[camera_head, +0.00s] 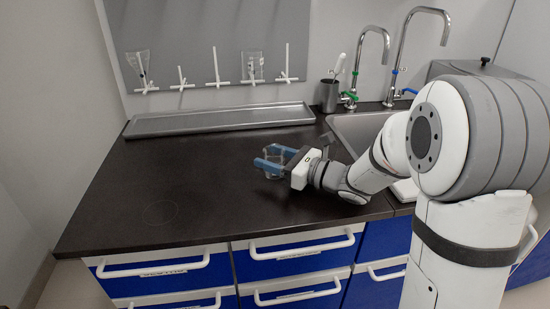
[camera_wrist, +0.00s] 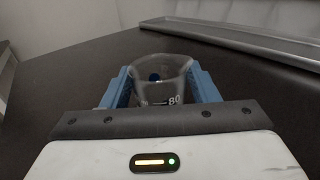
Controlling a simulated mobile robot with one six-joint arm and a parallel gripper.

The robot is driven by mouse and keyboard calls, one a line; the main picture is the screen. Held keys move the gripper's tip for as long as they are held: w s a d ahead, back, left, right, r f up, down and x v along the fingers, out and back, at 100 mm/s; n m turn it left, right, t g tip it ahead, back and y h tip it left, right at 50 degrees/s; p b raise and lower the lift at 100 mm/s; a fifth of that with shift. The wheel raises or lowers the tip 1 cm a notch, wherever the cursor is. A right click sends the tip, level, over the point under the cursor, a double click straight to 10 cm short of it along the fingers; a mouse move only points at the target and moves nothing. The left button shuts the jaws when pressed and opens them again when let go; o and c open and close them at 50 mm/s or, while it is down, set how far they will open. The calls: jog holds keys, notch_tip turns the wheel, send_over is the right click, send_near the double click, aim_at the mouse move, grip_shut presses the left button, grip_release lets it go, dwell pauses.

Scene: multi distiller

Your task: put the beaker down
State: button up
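A clear glass beaker (camera_wrist: 160,72) with white markings, "80" among them, sits between the two blue fingers of my gripper (camera_wrist: 160,88) in the wrist view. The fingers lie along both sides of the beaker and appear to grip it. In the head view my gripper (camera_head: 272,163) is over the dark counter (camera_head: 190,175), left of the sink, with the beaker showing only faintly between the fingers. I cannot tell whether the beaker's base touches the counter.
A long grey tray (camera_head: 220,120) lies along the back of the counter. A drying rack (camera_head: 215,70) with pegs and glassware hangs above it. A sink (camera_head: 360,128) with two taps and a dark cup (camera_head: 329,95) are at the right. The counter's left part is clear.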

jog(key=shift+o, duration=1.1)
jog(key=shift+r, duration=0.1)
jog(key=shift+r+p, duration=0.2)
jog(key=shift+p, duration=0.25)
jog(key=v, duration=1.2)
jog(key=shift+f+b, duration=0.2)
jog(key=shift+b, duration=0.15)
